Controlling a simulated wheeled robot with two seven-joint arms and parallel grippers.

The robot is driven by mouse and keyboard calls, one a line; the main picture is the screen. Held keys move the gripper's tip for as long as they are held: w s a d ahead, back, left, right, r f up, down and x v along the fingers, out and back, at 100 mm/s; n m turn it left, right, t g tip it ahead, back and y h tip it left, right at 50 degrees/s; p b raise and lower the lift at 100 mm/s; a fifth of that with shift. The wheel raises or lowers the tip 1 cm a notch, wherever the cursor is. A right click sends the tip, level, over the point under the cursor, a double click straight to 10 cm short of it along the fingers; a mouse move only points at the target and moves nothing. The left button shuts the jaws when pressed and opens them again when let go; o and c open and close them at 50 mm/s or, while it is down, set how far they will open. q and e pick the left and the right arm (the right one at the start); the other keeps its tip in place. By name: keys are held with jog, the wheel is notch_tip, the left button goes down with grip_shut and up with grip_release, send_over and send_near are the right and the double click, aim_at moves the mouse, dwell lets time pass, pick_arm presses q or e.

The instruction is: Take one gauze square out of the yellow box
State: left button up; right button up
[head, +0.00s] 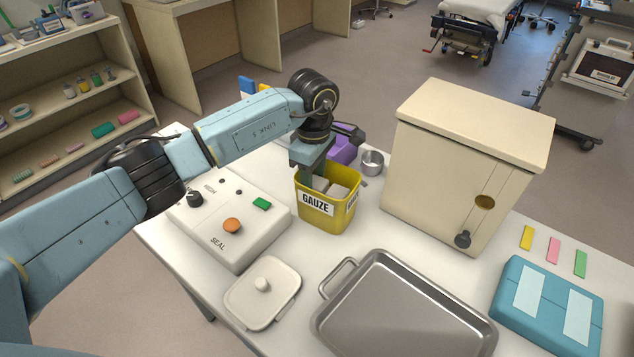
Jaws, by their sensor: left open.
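The yellow box (328,212) labelled GAUZE stands upright on the white table, left of the middle. Pale gauze squares (337,190) show inside its open top. My left gripper (316,172) comes down from above, over the back left part of the box. It is open, and its fingertips are at or just inside the rim. The box wall and the gripper body partly hide the fingers, so I cannot tell whether they touch a square. My right gripper is not in view.
A sealing device (230,222) stands left of the box, with a white lid (262,291) in front. A metal tray (400,315) lies front right. A beige cabinet (460,165) stands right. A purple object (343,150) and metal cup (372,162) are close behind the box.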

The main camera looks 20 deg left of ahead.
pick_arm(q)
jog(key=shift+f, duration=0.25)
jog(key=c, duration=0.6)
